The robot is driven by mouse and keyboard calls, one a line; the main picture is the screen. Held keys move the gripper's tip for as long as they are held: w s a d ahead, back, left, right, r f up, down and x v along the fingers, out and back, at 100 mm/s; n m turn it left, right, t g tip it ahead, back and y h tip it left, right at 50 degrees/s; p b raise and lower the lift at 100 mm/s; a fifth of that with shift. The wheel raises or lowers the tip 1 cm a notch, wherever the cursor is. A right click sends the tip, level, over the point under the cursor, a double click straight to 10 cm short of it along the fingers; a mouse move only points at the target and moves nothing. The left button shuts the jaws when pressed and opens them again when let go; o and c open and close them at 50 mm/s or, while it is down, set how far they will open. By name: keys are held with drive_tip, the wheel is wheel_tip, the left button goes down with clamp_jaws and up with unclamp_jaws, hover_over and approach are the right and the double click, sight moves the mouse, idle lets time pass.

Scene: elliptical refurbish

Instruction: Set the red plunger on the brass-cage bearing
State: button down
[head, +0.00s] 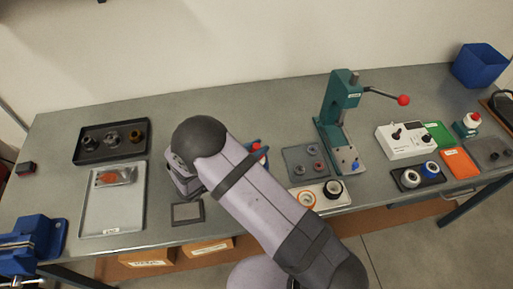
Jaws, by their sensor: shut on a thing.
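My gripper is hidden behind my own arm, which reaches across the middle of the bench, so its jaws and anything in them do not show. A small red piece (257,147) beside blue-green parts peeks out past the right edge of my arm; I cannot tell whether it is the red plunger. Small ring-shaped parts (312,150) lie on a grey mat (292,154) left of the green press. I cannot tell which ring is the brass-cage bearing. A brownish part (136,136) stands in the black tray at the left.
The green press (343,95) has a red-knobbed lever. A black parts tray (83,158) and a pale tray (98,218) with a bagged orange item stand left. A blue vise (30,243) is front left. A white device (406,140) and blue bin (480,65) are right.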

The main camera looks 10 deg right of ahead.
drive_tip(key=shift+f+b, duration=0.5)
drive_tip(key=shift+f, duration=0.1)
idle(0.3)
drive_tip(key=c, duration=1.9)
unclamp_jaws()
drive_tip(key=shift+o, duration=0.2)
drive_tip(key=p+v, duration=0.1)
drive_tip(key=v, duration=1)
drive_tip(key=shift+r, duration=0.1)
